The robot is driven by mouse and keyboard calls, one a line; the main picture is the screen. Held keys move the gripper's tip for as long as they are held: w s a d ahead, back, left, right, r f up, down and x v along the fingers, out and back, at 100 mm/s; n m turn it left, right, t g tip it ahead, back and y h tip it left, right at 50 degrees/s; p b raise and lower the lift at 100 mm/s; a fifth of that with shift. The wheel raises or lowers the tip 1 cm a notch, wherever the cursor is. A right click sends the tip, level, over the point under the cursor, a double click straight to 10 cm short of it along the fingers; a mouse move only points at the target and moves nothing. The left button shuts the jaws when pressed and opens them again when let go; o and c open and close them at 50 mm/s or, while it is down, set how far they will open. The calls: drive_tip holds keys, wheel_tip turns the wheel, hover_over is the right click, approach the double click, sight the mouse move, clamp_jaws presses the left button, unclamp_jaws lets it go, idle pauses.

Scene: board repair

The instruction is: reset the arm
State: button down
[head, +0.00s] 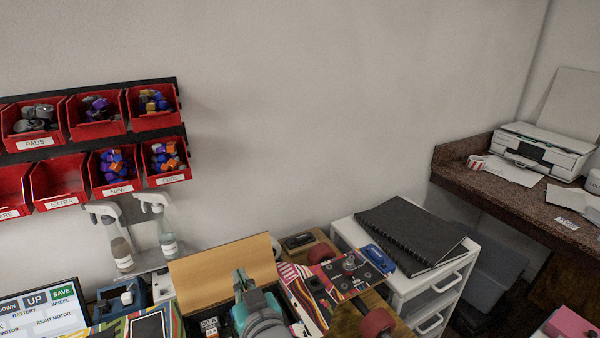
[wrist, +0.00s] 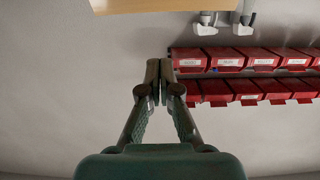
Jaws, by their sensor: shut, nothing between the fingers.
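My gripper (wrist: 160,66) reaches up the middle of the wrist view with its two fingers together and nothing between them. In the head view, my gripper (head: 239,276) shows at the bottom centre, in front of a tan wooden panel (head: 222,270). The wrist picture looks upside down, with the bins and wall behind the fingers. The fingers look apart from the bins. The rest of my arm is mostly cut off by the bottom edge of the head view.
Red bins (head: 60,185) with small parts hang on the wall at left, above two spray bottles (head: 116,245). A patterned skateboard deck (head: 310,290) lies right of my gripper. A white drawer unit (head: 405,290) carries a black notebook (head: 410,235). A printer (head: 540,150) stands far right.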

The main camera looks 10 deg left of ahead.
drive_tip(key=s+d+f+m+t+h, duration=0.1)
drive_tip(key=s+d+f+m+h, duration=0.1)
drive_tip(key=s+d+f, duration=0.65)
drive_tip(key=s+d+f+m+h, duration=0.15)
drive_tip(key=s+d+f, duration=0.35)
drive_tip(key=d+f, duration=0.65)
drive_tip(key=s+d+r+m+h, duration=0.1)
drive_tip(key=s+d+h, duration=0.1)
drive_tip(key=s+d, duration=0.3)
drive_tip(key=s+d+m+h, duration=0.1)
drive_tip(key=s+d, duration=0.4)
drive_tip(key=s, duration=0.8)
drive_tip(key=s+d+r+m+h, duration=0.1)
drive_tip(key=s+d+h, duration=0.1)
drive_tip(key=s+d, duration=0.3)
drive_tip(key=s, duration=0.3)
drive_tip(key=shift+s+r+h, duration=0.35)
drive_tip(key=shift+s, duration=0.05)
